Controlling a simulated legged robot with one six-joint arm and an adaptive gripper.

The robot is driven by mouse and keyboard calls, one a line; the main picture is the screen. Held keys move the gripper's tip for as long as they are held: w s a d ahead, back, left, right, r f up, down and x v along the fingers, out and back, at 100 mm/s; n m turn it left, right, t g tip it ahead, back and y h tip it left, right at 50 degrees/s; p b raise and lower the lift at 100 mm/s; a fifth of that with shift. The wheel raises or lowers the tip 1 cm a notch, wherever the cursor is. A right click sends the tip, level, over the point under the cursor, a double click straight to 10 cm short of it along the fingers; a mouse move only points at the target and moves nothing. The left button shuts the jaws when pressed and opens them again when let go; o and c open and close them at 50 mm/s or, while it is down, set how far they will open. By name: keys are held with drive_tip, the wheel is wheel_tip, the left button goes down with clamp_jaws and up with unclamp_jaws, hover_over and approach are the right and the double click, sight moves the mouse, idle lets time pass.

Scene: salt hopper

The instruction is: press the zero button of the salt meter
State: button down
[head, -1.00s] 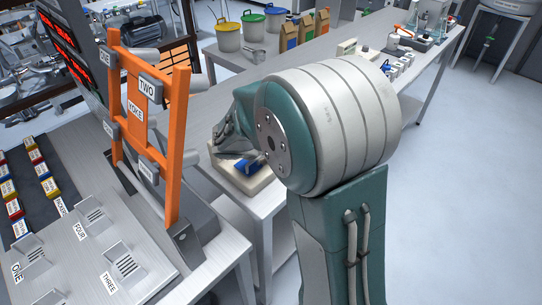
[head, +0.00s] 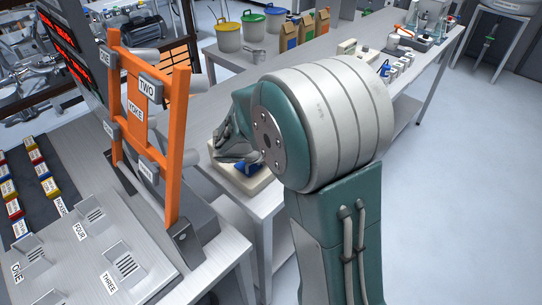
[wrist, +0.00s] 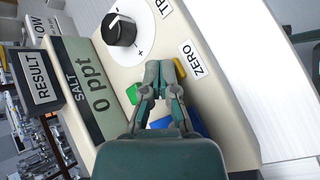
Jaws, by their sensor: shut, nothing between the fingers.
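The salt meter, a cream box, fills much of the wrist view (wrist: 222,118). Its dark-lettered display (wrist: 96,100) reads 0 ppt beside the word SALT. A ZERO label (wrist: 192,59) lies beside a yellow button (wrist: 179,69), which is partly hidden by my fingers. A green button (wrist: 131,94) shows left of the fingers. My gripper (wrist: 164,67) is shut and empty, its tips over the meter next to the yellow button; I cannot tell whether they touch it. In the head view my gripper (head: 238,152) is above the meter (head: 238,181), partly behind my arm.
On the meter are a black knob (wrist: 121,30) and a blue part (wrist: 188,126) half hidden by my gripper. An orange frame (head: 172,150) labelled YOKE stands left of my arm. Buckets (head: 252,27) and paper bags (head: 289,35) stand on the far bench.

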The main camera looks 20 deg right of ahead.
idle(0.3)
drive_tip(key=shift+r, duration=0.95)
drive_tip(key=shift+r, duration=2.5)
